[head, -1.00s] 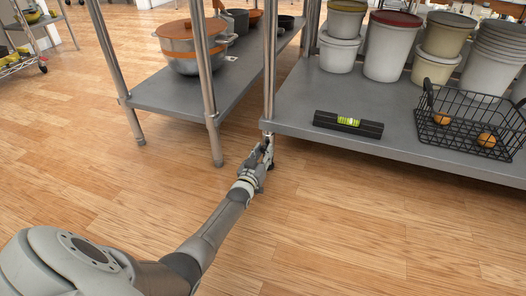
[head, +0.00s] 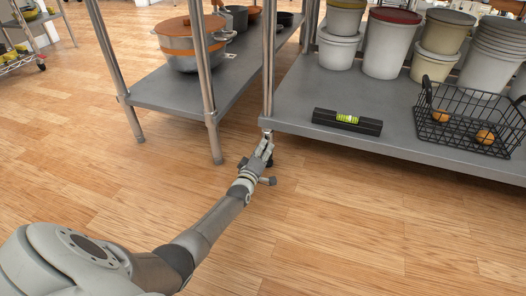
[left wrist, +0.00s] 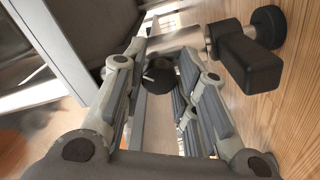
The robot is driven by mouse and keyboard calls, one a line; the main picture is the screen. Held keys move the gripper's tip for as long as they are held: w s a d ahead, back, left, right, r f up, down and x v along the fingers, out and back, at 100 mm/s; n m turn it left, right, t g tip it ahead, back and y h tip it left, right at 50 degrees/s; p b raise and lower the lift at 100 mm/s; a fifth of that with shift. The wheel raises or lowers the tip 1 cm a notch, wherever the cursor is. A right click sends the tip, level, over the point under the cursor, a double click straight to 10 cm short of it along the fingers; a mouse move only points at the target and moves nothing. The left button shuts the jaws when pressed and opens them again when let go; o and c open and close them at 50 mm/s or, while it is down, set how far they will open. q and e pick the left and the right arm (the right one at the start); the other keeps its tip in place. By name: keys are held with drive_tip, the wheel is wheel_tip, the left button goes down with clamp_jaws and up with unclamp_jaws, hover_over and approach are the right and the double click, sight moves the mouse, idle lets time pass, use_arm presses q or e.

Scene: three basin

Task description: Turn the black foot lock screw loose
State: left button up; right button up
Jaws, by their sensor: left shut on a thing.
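In the left wrist view, the black foot lock screw (left wrist: 157,83) shows as a dark rounded knob between the two fingers. My left gripper (left wrist: 160,70) is closed around it. In the head view my left gripper (head: 264,149) is at the bottom of the table leg, just below the shelf corner, and hides the screw. The metal leg (left wrist: 189,40) passes behind the fingertips in the left wrist view. A black block and round foot (left wrist: 250,55) are to their right, close to the floor. My right gripper is not in view.
The grey shelf (head: 400,148) overhangs close above my left gripper. On it are a black spirit level (head: 347,122) and a wire basket (head: 465,125). Another low shelf (head: 165,95) stands to the left. The wooden floor (head: 340,230) in front is clear.

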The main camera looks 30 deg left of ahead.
use_arm(q)
drive_tip(key=n+b, duration=0.1)
drive_tip(key=n, duration=0.3)
drive_tip(key=shift+n, duration=0.3)
drive_tip(key=shift+n+b, duration=0.6)
drive_tip(key=shift+n, duration=1.4)
drive_tip(key=shift+r, duration=0.1)
drive_tip(key=o, duration=1)
drive_tip(key=shift+o, duration=0.2)
